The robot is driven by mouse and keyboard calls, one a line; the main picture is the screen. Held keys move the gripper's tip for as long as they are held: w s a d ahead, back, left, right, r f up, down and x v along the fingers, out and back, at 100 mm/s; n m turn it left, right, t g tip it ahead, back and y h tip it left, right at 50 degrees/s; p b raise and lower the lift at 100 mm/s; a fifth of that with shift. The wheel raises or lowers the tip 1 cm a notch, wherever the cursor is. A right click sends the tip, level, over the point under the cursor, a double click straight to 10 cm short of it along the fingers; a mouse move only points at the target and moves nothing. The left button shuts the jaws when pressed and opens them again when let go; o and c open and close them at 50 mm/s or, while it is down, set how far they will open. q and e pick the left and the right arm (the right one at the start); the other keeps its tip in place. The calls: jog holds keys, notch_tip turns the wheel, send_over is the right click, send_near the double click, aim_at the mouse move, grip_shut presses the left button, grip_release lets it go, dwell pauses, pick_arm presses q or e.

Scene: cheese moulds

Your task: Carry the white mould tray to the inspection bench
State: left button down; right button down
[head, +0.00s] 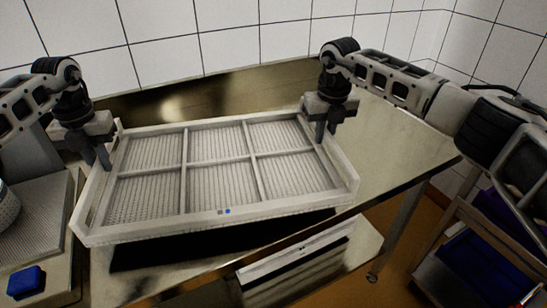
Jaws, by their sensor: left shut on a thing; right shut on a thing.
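The white mould tray (185,168) is in the middle of the head view, with a raised rim and several empty-looking ribbed compartments. My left gripper (103,162) is shut on its left wall near the back corner. My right gripper (322,136) is shut on its right wall near the back corner. The tray is over a metal-topped bench (408,150), with a dark shadow under its front edge. It looks slightly tilted in the picture. I cannot tell exactly how far it is above the bench top. No label shows which bench this is.
A grey device with a perforated plate (40,222) stands at the left, with a blue block (25,281) in front of it. A cart with blue bins (472,266) stands at the lower right. The bench top right of the tray is clear. A tiled wall (230,45) closes the back.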

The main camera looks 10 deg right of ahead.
aim_at(108, 179)
pick_arm(q)
jog(key=shift+r, duration=0.1)
pick_arm(e)
jog(key=shift+r, duration=0.1)
